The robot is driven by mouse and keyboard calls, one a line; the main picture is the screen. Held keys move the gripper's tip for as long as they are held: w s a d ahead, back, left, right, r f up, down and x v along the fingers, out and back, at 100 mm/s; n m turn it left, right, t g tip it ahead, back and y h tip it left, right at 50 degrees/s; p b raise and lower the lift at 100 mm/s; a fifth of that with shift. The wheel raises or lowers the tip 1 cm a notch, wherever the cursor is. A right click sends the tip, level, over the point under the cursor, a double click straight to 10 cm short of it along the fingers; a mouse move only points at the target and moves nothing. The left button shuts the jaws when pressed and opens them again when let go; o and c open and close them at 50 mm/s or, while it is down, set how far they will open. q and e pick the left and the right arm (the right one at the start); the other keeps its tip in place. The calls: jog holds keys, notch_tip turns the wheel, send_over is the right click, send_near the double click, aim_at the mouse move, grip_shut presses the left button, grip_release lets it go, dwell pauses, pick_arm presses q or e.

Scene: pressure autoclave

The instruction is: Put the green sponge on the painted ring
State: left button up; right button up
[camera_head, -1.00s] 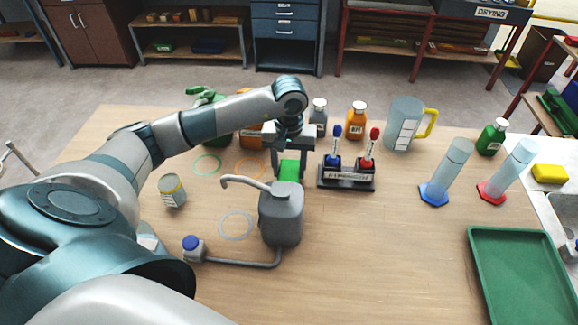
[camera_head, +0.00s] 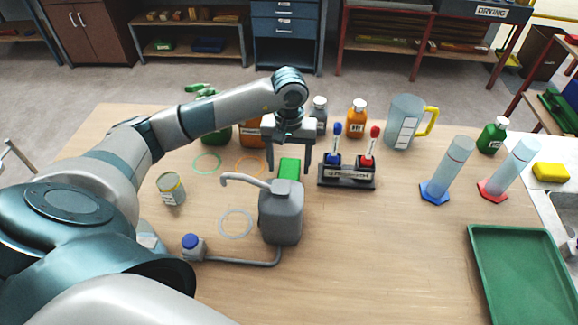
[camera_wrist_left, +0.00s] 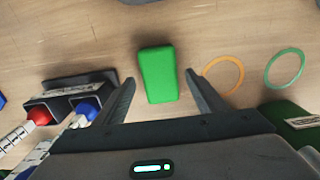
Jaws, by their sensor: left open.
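The green sponge (camera_head: 289,168) lies on the table behind the grey jug. It also shows in the left wrist view (camera_wrist_left: 158,75), between and just beyond the fingertips. My left gripper (camera_head: 288,172) is open around the sponge's sides, with a gap on each side; it also shows in the left wrist view (camera_wrist_left: 164,82). Three painted rings are on the table: a green ring (camera_head: 194,166), an orange ring (camera_head: 237,168) and a pale grey-blue ring (camera_head: 221,227). All three look empty. My right gripper is not in view.
The grey jug (camera_head: 281,215) with a bent spout stands in front of the sponge. A pipette stand (camera_head: 347,183) is close on the right. A labelled jar (camera_head: 171,190) stands left. Bottles stand behind the gripper. A green tray (camera_head: 480,290) is front right.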

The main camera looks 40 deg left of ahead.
aim_at(289, 170)
pick_arm(q)
notch_tip(289, 170, up, 7)
jog(key=b, duration=0.2)
jog(key=shift+f+b, duration=0.15)
jog(key=shift+b, duration=0.15)
notch_tip(289, 170, up, 4)
jog(key=shift+b, duration=0.5)
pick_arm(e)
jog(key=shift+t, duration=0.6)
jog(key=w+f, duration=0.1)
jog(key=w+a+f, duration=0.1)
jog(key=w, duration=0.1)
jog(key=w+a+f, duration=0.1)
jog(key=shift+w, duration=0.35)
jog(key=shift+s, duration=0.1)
